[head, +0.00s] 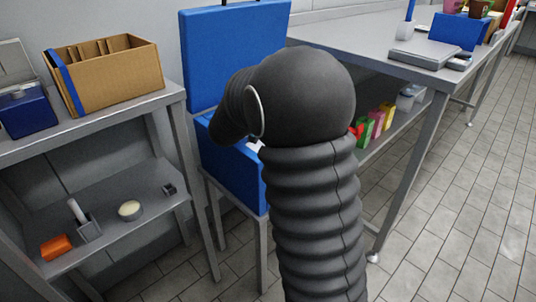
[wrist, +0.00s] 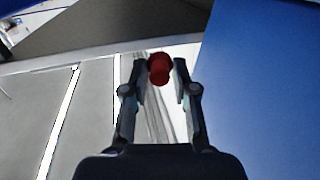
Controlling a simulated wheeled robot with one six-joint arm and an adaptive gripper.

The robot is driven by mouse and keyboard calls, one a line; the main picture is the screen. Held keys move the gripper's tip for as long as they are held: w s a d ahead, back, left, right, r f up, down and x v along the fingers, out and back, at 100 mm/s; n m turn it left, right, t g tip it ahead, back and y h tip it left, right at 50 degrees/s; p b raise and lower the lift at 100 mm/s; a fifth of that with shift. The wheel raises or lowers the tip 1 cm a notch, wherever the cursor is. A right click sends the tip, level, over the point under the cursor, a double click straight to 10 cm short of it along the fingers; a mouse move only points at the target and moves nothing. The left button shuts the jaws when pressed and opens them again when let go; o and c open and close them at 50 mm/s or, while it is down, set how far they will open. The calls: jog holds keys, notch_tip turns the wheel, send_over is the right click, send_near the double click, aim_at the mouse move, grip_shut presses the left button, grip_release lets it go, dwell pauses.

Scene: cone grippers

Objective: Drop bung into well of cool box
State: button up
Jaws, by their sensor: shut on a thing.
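My gripper (wrist: 160,72) is shut on a red bung (wrist: 159,68), which sits between its fingertips in the wrist view. The cool box (head: 246,178) is blue and stands on a grey stand in the head view, with its blue lid (head: 235,60) raised upright behind it. My dark ribbed arm hides most of the box's opening and my gripper in the head view. In the wrist view, grey areas divided by pale strips (wrist: 116,95) lie below the bung and to the left. I cannot tell which well, if any, the bung is over.
A large blue surface (wrist: 265,90) fills the right of the wrist view, close to my gripper. A cardboard box (head: 105,75) stands on the left shelf unit. An orange block (head: 55,247) and a round tin (head: 130,210) lie on its lower shelf. A long grey table (head: 375,55) stands right.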

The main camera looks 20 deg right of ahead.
jog(key=o, duration=0.9)
notch_tip(320, 180, up, 10)
dwell(0.3)
jog(key=shift+a, duration=0.1)
